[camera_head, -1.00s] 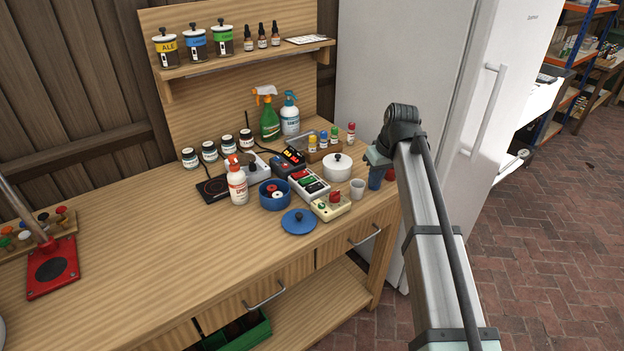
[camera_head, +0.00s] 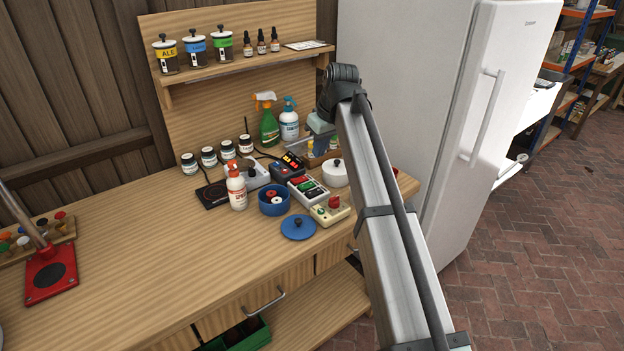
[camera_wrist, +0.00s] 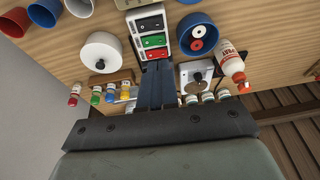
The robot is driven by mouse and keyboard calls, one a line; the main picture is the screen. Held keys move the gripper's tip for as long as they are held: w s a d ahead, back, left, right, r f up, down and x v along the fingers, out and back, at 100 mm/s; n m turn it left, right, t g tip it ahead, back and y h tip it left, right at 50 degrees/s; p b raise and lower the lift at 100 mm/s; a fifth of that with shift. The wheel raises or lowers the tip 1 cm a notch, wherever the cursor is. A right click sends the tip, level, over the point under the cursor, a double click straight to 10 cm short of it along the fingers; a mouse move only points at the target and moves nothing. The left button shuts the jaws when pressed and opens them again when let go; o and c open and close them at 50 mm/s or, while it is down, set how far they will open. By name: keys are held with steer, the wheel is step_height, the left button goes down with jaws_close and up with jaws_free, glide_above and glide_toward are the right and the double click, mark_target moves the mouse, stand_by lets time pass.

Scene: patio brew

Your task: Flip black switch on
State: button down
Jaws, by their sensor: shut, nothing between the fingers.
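The light-grey switch box (camera_head: 309,190) stands on the workbench, right of the blue pot. In the wrist view its black switch (camera_wrist: 150,24) is at the top of the row, above a green switch (camera_wrist: 153,41) and a red switch (camera_wrist: 155,54). I cannot tell which way the black switch is set. My gripper (camera_wrist: 158,68) is shut and empty; its fingertips appear just below the box's red end in the wrist view, apart from the black switch. In the head view my arm reaches over the right end of the bench and hides part of it.
A blue pot (camera_head: 274,200), a white lidded pot (camera_head: 335,173) and a cream box with a red knob (camera_head: 331,210) crowd the switch box. A white spray bottle (camera_head: 237,188) stands left.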

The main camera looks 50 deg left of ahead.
glide_above(308, 193)
steer(key=d, duration=0.1)
steer(key=f, duration=1.1)
steer(key=shift+w+f, duration=0.3)
steer(key=shift+s+f, duration=0.1)
steer(key=shift+f, duration=0.85)
steer(key=shift+s+f, duration=0.3)
steer(key=shift+f, duration=0.2)
steer(key=shift+w+r, duration=0.15)
steer(key=shift+w, duration=0.1)
steer(key=shift+w+r, duration=0.2)
steer(key=shift+w, duration=0.4)
